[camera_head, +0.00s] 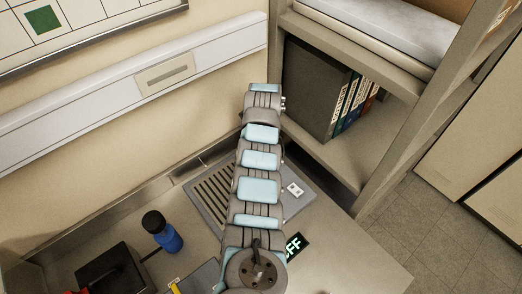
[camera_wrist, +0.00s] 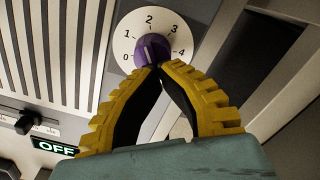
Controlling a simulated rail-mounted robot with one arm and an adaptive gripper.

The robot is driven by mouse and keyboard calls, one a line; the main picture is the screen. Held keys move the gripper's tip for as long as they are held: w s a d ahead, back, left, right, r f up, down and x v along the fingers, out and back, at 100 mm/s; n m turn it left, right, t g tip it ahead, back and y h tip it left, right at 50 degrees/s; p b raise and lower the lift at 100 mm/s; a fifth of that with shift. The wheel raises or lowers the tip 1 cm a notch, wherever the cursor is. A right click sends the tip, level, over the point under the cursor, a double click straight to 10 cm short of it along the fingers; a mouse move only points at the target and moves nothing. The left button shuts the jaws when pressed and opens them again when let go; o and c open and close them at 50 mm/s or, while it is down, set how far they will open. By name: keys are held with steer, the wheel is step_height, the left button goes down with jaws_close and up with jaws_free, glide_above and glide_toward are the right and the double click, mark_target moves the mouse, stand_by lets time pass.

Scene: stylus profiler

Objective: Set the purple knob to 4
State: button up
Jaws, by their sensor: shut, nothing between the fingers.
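The purple knob (camera_wrist: 152,49) sits on a round white dial (camera_wrist: 126,40) marked 0 to 4, in the upper middle of the wrist view. The 0 is at the dial's lower left, 2 at the top and 4 at the right. A pale line shows on the knob, but I cannot tell which number it points to. My gripper (camera_wrist: 160,68) has yellow, ridged fingers, shut with their tips together and nothing between them. The tips are at the knob's lower edge; I cannot tell whether they touch it. The knob does not show in the head view.
In the wrist view, a slotted grille (camera_wrist: 60,50) lies left of the dial, with a slider (camera_wrist: 25,122) and an OFF sign (camera_wrist: 56,147) below. In the head view, a blue bottle (camera_head: 162,232) and a black box (camera_head: 112,272) stand left of my arm; shelves (camera_head: 345,150) rise behind right.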

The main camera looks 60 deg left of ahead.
steer(key=shift+o, duration=0.9)
steer(key=shift+f, duration=0.1)
steer(key=shift+r+p, duration=1.25)
steer(key=shift+r, duration=2.8)
steer(key=shift+r, duration=0.15)
